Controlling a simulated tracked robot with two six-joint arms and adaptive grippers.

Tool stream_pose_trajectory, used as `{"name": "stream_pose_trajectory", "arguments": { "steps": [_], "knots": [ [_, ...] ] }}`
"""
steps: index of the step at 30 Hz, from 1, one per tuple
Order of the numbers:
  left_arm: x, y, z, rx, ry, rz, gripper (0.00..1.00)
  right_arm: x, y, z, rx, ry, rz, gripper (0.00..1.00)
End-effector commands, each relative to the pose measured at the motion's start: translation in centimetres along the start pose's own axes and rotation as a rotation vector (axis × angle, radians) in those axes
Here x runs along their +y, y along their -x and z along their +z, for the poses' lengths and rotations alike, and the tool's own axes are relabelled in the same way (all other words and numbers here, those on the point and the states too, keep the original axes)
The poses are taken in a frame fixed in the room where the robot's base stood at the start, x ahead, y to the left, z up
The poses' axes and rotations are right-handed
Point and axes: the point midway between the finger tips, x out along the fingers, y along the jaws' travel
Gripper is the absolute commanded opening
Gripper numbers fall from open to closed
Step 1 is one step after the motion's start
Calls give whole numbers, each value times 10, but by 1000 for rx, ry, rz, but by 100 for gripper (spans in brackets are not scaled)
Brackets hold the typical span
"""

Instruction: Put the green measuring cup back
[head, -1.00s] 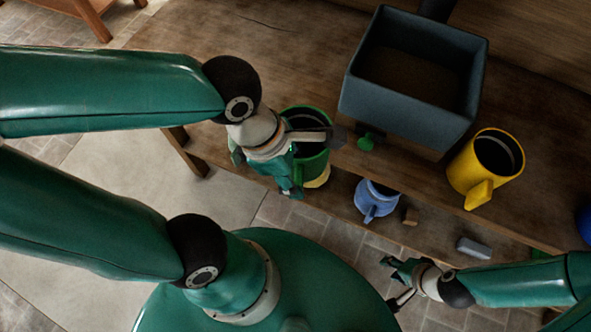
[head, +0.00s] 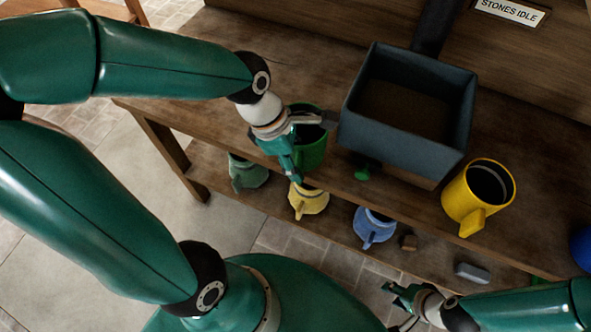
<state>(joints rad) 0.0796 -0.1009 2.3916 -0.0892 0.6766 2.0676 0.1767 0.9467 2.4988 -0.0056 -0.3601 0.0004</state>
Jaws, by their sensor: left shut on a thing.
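The green measuring cup (head: 314,153), dark inside, is at the bench's front edge, left of the grey hopper. My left gripper (head: 309,147) is shut on it, with one finger across the top and the other at the front left side. The gripper hides part of the cup, and I cannot tell whether its base touches the bench. My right gripper (head: 396,307) is at the bottom right, apart from the shelf things. Its fingers are spread and nothing shows between them.
The grey hopper (head: 456,135) stands close right of the cup, with a green knob (head: 363,173) below. A yellow cup (head: 456,199) stands on the bench (head: 230,40). Green (head: 246,174), yellow (head: 309,202) and blue (head: 374,228) jugs sit on the lower shelf.

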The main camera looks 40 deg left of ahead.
Motion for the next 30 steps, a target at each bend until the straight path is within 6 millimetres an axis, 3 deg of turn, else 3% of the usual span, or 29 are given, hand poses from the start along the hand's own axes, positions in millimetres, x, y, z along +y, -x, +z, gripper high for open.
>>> {"name": "stream_pose_trajectory", "arguments": {
  "steps": [15,21,30],
  "knots": [
    [50,-5,-6,0,2,0,0,3,-8,0,0,0,0,40],
    [48,-17,-10,0,0,0,0,6,-16,0,0,0,0,40],
    [48,-19,-10,0,0,0,0,6,-17,0,0,0,0,40]
  ]
}}
